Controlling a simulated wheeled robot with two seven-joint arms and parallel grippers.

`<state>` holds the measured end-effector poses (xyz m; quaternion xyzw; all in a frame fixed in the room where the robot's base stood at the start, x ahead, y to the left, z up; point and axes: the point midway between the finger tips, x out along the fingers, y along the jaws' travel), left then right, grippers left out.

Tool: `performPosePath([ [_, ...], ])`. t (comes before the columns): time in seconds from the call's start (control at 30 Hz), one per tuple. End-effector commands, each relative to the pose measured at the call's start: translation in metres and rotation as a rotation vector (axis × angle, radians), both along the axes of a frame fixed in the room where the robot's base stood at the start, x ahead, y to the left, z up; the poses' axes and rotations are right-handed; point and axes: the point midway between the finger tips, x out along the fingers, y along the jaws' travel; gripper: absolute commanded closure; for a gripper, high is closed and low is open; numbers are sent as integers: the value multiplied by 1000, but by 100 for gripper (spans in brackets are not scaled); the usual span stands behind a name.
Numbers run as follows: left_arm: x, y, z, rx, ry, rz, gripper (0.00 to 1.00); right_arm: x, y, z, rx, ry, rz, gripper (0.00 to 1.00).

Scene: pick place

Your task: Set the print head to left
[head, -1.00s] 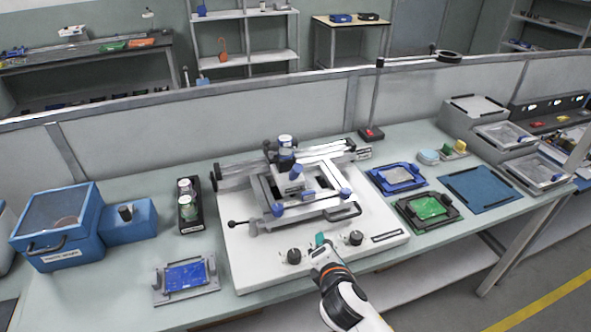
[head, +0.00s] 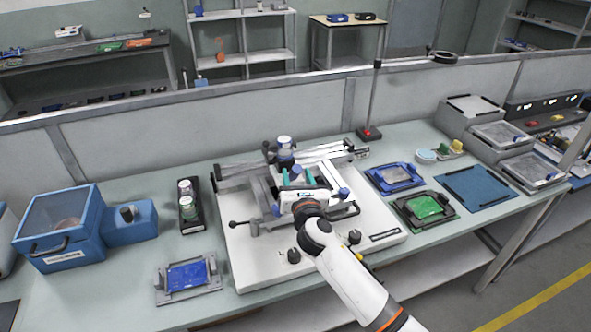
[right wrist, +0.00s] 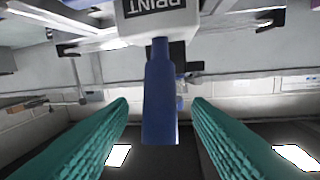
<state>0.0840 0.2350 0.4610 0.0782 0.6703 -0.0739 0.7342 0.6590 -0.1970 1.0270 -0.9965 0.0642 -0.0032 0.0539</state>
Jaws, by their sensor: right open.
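The print head (head: 297,173) sits on the rails of the white printing machine (head: 252,262), partly hidden behind my right gripper. In the right wrist view its white block (right wrist: 157,22) carries a "PRINT" label, upside down, and a blue handle (right wrist: 160,100) extends from it. My right gripper (head: 297,178) is open, its teal fingers on either side of the blue handle. Gaps show between the handle and both fingers. My left gripper is not in view.
The machine's front carries black knobs (head: 294,256). A blue board in a grey holder (head: 187,275) lies to the left. A green board in a dark frame (head: 427,207) lies to the right. A bottle rack (head: 189,205) stands left of the machine.

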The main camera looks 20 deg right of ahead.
Motion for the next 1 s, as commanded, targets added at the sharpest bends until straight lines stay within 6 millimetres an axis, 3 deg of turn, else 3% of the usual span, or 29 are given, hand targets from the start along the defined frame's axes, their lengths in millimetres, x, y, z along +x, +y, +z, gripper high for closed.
performPosePath([
  [0.2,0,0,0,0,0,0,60,23,-3,0,2,-1,0,55],
  [0.53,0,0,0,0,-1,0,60,27,-4,0,2,0,0,55],
  [0.57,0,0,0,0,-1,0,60,27,-4,0,2,1,0,57],
  [0.83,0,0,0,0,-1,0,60,27,-4,0,2,1,0,100],
  [1.0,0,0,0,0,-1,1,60,27,-3,-1,2,1,0,100],
])
